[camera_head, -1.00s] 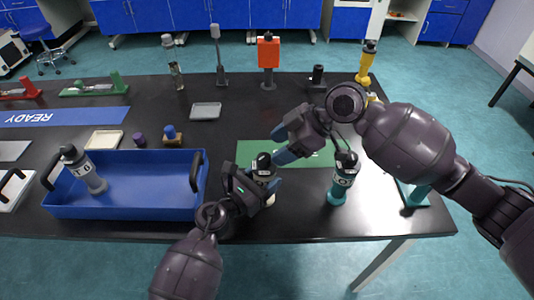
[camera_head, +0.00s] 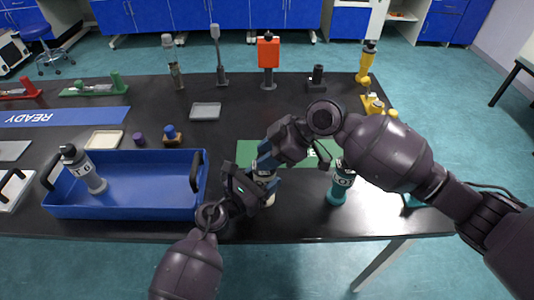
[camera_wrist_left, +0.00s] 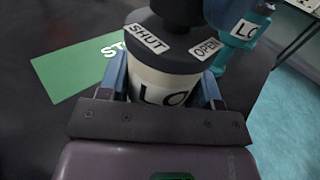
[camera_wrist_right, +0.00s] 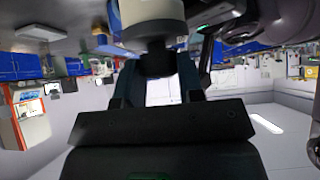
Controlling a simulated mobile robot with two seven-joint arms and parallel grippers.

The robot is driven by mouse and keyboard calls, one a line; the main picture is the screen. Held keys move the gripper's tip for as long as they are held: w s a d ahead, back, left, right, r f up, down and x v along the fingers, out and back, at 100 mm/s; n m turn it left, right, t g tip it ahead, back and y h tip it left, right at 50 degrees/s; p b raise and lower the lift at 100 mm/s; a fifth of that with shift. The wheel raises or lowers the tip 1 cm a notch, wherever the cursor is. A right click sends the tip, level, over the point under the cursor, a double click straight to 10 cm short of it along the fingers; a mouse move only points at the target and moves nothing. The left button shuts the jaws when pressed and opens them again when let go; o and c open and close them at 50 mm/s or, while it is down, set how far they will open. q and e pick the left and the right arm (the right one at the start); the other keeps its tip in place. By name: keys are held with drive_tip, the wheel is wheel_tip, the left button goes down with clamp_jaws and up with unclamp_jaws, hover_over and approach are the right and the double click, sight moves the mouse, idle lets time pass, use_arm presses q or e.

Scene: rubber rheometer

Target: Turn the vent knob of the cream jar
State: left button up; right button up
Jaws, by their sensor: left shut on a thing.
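The cream jar (camera_head: 268,197) is upright near the front edge of the table. It has a cream body with a dark lid (camera_wrist_left: 160,50) marked SHUT and OPEN. My left gripper (camera_head: 262,186) is shut on its body; the blue fingers clasp both sides in the left wrist view (camera_wrist_left: 162,88). My right gripper (camera_head: 270,160) is above the jar, pointing down. In the right wrist view its fingers (camera_wrist_right: 155,85) stand apart on either side of the dark knob (camera_wrist_right: 154,60); contact is unclear. The knob's pointing direction is hidden.
A teal jar (camera_head: 339,188) stands close on the right, partly behind my right arm. A blue tray (camera_head: 140,200) holding a grey bottle (camera_head: 85,170) is on the left. A green mat (camera_head: 250,150) lies behind the cream jar. Stands line the back.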

drive_tip(key=shift+m, duration=0.3)
drive_tip(key=shift+c, duration=0.3)
drive_tip(key=m+t, duration=0.1)
drive_tip(key=m, duration=0.1)
drive_tip(key=m+t, duration=0.2)
drive_tip(key=shift+s+a+t+h, duration=0.1)
drive_tip(key=shift+s+t+h, duration=0.1)
drive_tip(key=shift+t+h, duration=0.15)
drive_tip(key=shift+m+t+h, duration=0.95)
drive_tip(key=shift+m+t, duration=0.3)
drive_tip(key=shift+m, duration=0.85)
drive_tip(key=o, duration=0.9)
drive_tip(key=shift+s+r, duration=0.1)
drive_tip(key=v, duration=1.1)
drive_tip(key=shift+s+r, duration=0.25)
drive_tip(key=shift+s, duration=0.05)
